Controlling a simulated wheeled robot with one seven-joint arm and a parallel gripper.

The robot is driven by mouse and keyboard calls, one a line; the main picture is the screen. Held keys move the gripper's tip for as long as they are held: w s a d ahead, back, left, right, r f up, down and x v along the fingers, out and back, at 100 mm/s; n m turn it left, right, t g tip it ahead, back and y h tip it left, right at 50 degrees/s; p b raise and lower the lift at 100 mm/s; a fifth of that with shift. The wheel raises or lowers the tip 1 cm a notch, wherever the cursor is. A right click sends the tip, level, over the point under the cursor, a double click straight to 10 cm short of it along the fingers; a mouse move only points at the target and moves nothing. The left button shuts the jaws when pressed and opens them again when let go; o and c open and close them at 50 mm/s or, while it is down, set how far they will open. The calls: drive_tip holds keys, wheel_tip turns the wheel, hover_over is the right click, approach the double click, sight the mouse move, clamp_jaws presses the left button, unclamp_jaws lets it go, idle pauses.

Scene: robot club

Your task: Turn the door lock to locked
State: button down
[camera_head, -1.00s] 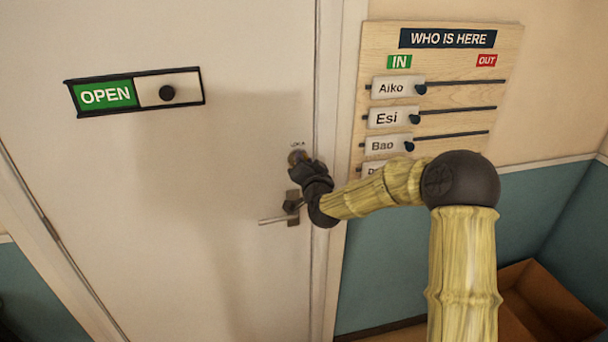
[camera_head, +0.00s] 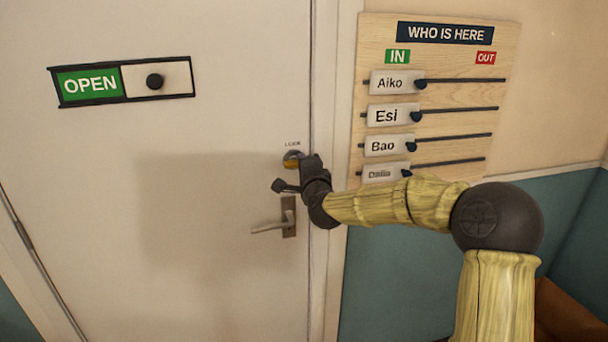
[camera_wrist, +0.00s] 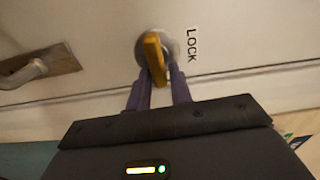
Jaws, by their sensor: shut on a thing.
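The door lock has a round silver plate with a brass thumb-turn (camera_wrist: 154,56) on the white door (camera_head: 220,220), beside the word LOCK. In the head view the lock (camera_head: 292,158) sits above the door handle, partly covered by my gripper. My gripper (camera_wrist: 159,88) is shut on the brass thumb-turn, with one dark finger on each side of it. The gripper also shows in the head view (camera_head: 298,170). The exact angle of the turn is hard to read in the head view.
A lever handle (camera_head: 270,227) is just below the lock; it also shows in the wrist view (camera_wrist: 28,72). An OPEN slider sign (camera_head: 122,80) is on the door at left. A WHO IS HERE board (camera_head: 450,65) with name sliders hangs right of the door frame.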

drive_tip(key=shift+s+a+f+m, duration=0.1)
drive_tip(key=shift+a+f+m, duration=0.1)
drive_tip(key=shift+m, duration=0.2)
drive_tip(key=c, duration=1.4)
unclamp_jaws()
drive_tip(key=shift+r, duration=0.1)
drive_tip(key=shift+d, duration=0.1)
drive_tip(key=b+v, duration=0.1)
drive_tip(key=v, duration=1.6)
drive_tip(key=shift+b, duration=0.35)
drive_tip(key=shift+s, duration=0.15)
